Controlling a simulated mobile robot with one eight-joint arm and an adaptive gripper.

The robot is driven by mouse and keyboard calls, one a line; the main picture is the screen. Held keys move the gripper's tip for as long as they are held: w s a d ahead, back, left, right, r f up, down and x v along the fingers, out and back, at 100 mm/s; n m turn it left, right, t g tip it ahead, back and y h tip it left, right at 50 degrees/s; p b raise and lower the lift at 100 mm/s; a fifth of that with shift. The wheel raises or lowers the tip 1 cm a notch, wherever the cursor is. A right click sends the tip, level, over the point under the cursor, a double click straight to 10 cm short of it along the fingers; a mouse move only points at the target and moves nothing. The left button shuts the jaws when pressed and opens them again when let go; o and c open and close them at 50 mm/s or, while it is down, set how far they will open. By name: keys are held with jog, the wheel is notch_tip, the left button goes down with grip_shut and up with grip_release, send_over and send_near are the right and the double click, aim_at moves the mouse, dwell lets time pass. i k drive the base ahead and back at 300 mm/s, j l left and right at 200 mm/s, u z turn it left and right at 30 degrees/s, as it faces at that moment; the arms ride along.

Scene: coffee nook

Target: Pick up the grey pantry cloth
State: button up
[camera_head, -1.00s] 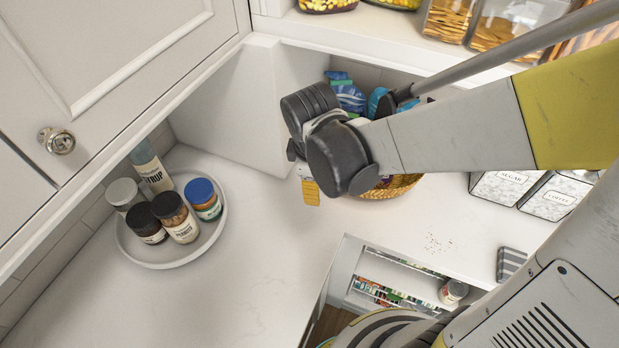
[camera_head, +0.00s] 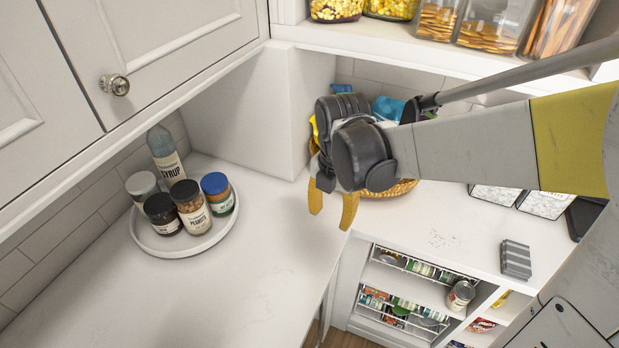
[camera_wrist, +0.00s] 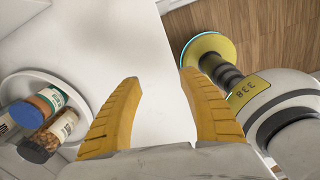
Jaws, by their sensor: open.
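The grey pantry cloth (camera_head: 516,260) is a small folded bundle with light stripes. It lies on the right-hand counter in the head view, near the front edge. It does not show in the wrist view. My gripper (camera_head: 332,204) is open and empty, its yellow fingers pointing down above the counter near the corner. It is well to the left of the cloth. In the wrist view my gripper (camera_wrist: 160,85) has bare white counter between its fingers.
A white round tray (camera_head: 181,246) with several jars and a syrup bottle (camera_head: 165,155) stands at left. A wicker basket (camera_head: 388,190) sits behind my gripper. Dark specks (camera_head: 445,238) lie left of the cloth. Open shelves (camera_head: 410,290) are below the counter. The left counter is mostly clear.

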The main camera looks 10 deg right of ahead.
aim_at(516, 264)
jog(key=z, duration=1.9)
